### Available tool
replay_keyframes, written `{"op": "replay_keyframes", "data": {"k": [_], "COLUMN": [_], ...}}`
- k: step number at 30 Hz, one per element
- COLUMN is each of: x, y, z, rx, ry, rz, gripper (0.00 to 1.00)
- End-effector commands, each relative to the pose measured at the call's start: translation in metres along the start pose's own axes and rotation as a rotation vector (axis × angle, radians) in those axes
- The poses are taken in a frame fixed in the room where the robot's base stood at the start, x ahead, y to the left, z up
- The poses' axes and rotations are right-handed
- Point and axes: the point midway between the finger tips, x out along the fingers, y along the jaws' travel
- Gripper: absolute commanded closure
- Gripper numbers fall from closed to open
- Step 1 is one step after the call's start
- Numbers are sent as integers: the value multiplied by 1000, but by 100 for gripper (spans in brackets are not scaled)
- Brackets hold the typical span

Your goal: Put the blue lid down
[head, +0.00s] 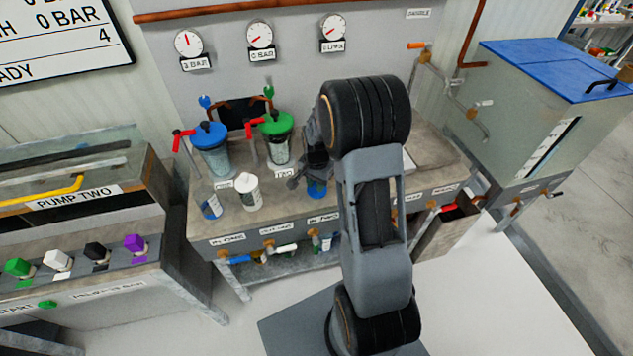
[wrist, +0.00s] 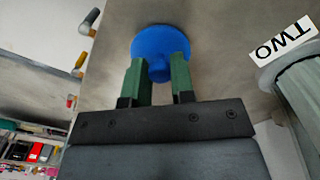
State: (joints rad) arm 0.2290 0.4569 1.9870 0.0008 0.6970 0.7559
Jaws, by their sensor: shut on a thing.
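The blue lid (wrist: 160,42) is a round disc with a knob, seen in the wrist view. The green fingers of my gripper (wrist: 160,72) are closed about its knob. In the head view part of the blue lid (head: 317,190) shows below my gripper (head: 314,177), over the front part of the grey bench (head: 240,228). My arm hides some of the bench there. I cannot tell whether the lid touches the bench top or hangs just above it.
A green-topped clear canister (head: 279,150) stands behind my gripper, by a TWO label (wrist: 283,38). Valves line the bench's front edge.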

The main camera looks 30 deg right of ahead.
Motion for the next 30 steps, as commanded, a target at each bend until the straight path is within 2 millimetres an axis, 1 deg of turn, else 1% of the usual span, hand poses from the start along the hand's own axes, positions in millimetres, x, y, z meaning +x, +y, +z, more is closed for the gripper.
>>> {"op": "replay_keyframes", "data": {"k": [7,11,12,20,26,30], "x": [1,5,5,4,4,-4], "y": [0,0,0,0,0,0], "z": [0,0,0,0,0,0], "rx": [0,0,0,0,0,0], "ry": [0,0,0,0,0,1], "rz": [0,0,0,0,0,-1], "gripper": [99,99,76,51,51,51]}}
